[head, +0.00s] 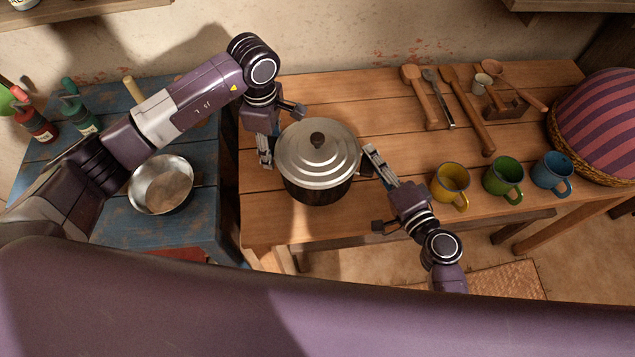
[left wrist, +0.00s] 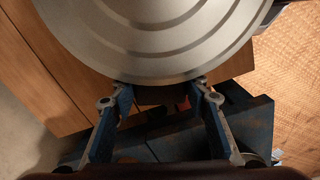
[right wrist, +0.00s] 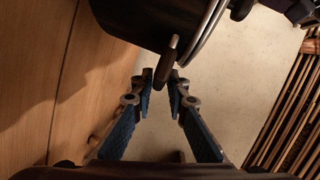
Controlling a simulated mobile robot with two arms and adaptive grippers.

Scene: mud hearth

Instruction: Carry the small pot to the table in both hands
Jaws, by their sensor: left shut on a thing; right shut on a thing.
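The small pot (head: 318,190) is dark with a stepped silver lid (head: 340,150) and a dark knob. It looks upright, over the left part of the wooden table (head: 390,110); I cannot tell whether its base touches the top. My left gripper (head: 268,160) is shut on its left side; in the left wrist view the lid (left wrist: 150,40) hides most of the grip. My right gripper (head: 370,153) is shut on the right handle, and the handle (right wrist: 166,62) shows between its fingertips in the right wrist view.
Yellow (head: 450,184), green (head: 503,177) and blue (head: 552,172) mugs stand right of the pot. Wooden utensils (head: 467,110) lie behind them. A striped basket (head: 600,125) is at far right. A blue table (head: 200,205) at left holds a metal bowl (head: 162,185) and bottles.

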